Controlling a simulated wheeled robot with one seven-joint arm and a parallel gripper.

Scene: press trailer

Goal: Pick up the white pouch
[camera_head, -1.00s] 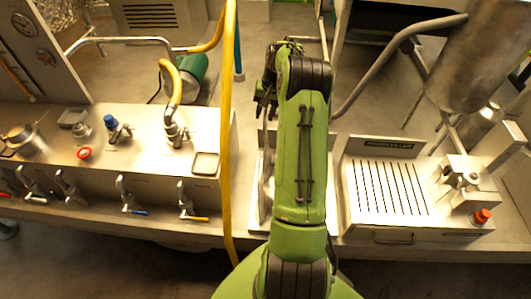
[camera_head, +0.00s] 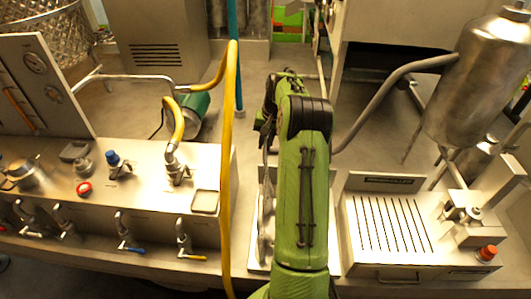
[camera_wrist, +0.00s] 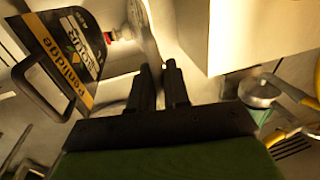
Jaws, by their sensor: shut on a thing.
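My gripper (camera_wrist: 158,72) has its two dark fingers close together in the wrist view. They are shut on a thin, pale strip that appears to be the white pouch (camera_wrist: 143,35), seen nearly edge-on and running up from the fingertips. In the head view my gripper (camera_head: 266,125) is left of my green arm, over the steel bench, partly hidden by the arm. A pale, narrow shape hangs below it there, mostly hidden. I cannot tell whether the pouch touches the bench.
A black and yellow labelled jug (camera_wrist: 72,50) is close left of the fingers. A yellow hose (camera_head: 228,150) stands left of my arm. A valve panel (camera_head: 130,205) is at left, a slotted steel box (camera_head: 390,222) at right.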

